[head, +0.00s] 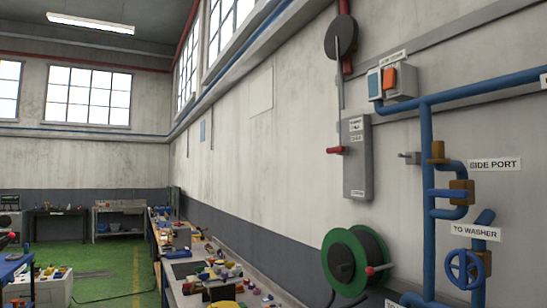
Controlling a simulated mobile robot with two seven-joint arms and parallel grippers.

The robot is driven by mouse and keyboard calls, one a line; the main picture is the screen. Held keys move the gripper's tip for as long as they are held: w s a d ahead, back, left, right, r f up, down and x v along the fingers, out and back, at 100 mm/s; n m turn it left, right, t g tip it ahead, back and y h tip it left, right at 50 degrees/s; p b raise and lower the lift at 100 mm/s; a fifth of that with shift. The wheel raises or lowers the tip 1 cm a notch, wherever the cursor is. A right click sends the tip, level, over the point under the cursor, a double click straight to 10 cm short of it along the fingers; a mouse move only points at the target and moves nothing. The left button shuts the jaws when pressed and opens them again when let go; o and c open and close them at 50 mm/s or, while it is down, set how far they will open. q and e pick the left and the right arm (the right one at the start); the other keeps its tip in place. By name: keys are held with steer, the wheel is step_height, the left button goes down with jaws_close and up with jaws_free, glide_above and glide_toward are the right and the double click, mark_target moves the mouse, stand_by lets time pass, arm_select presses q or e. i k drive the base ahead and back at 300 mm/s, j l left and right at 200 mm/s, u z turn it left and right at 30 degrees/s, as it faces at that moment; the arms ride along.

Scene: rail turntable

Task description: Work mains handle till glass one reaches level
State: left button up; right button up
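No part clearly marked as the mains handle shows in the head view, and no sight glass can be made out. A red lever (335,150) sticks out to the left from a tall grey switch box (357,180) on the wall; its label is too small to read for sure. A blue handwheel (464,266) sits on the blue pipework (427,190) at the lower right, below the sign "TO WASHER" (475,232). A brass fitting (461,191) is beside the sign "SIDE PORT" (493,164). Neither of my grippers is in view.
A green hose reel (355,262) hangs low on the wall. A control box with an orange switch (390,78) is above. A cluttered bench (222,262) runs along the wall, and the green floor (95,262) is open left of it.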

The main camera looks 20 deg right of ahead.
mark_target(340, 149)
steer(key=i+j, duration=0.15)
steer(key=i, duration=0.65)
steer(key=i+j, duration=0.1)
steer(key=i, duration=0.65)
steer(key=i+j+z, duration=0.1)
steer(key=i+z, duration=0.3)
steer(key=i+j+z, duration=0.15)
steer(key=z, duration=0.2)
steer(key=i+j+z, duration=0.4)
steer(key=l, duration=0.1)
